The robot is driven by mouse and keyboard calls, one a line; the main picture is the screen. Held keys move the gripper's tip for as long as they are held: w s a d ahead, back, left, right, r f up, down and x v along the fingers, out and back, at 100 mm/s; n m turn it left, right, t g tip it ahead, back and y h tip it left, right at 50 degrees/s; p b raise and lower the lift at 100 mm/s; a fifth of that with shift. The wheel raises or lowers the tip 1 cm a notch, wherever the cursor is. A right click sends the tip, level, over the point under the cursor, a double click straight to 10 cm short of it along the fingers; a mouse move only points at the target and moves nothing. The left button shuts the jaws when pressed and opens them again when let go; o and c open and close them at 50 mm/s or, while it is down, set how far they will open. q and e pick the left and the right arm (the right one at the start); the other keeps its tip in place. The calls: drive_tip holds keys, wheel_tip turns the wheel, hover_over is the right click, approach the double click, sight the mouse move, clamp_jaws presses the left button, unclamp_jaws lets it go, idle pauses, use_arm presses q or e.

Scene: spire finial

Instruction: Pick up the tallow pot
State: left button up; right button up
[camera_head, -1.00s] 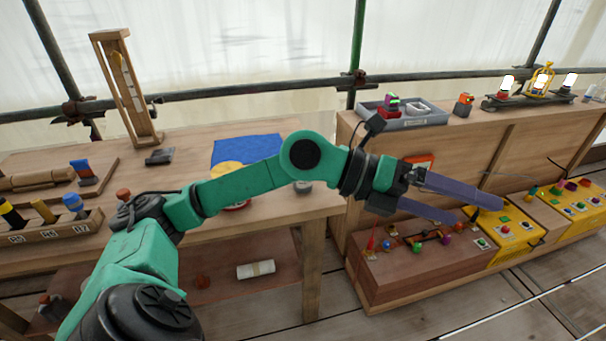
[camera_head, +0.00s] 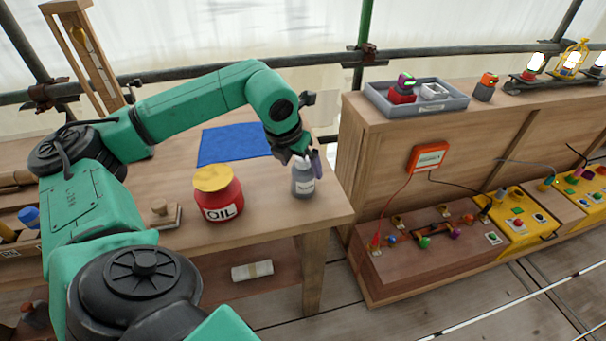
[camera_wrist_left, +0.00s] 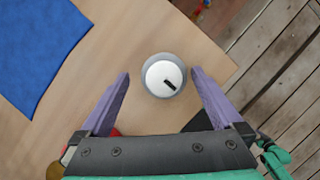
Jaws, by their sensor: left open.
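The tallow pot (camera_head: 304,183) is a small grey pot with a white label, upright near the right front corner of the wooden bench. In the left wrist view the pot (camera_wrist_left: 163,80) shows from above, with a round white top and a dark mark on it. My left gripper (camera_head: 304,160) is directly over the pot, pointing down. In the wrist view its two purple fingers stand open on either side of the pot, with a gap on each side. My right gripper is not in view.
A red oil pot (camera_head: 219,203) with a yellow top stands left of the tallow pot. A blue cloth (camera_head: 230,146) lies behind. A small wooden block with a knob (camera_head: 160,212) sits at the front. The bench's right edge is close to the tallow pot.

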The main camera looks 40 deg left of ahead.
use_arm(q)
drive_tip(key=x, duration=0.3)
drive_tip(key=shift+w+d+f+p, duration=0.25)
drive_tip(key=shift+d+f+p, duration=0.05)
drive_tip(key=shift+f+p, duration=0.1)
drive_tip(key=shift+w+a+f, duration=0.1)
drive_tip(key=c, duration=1.5)
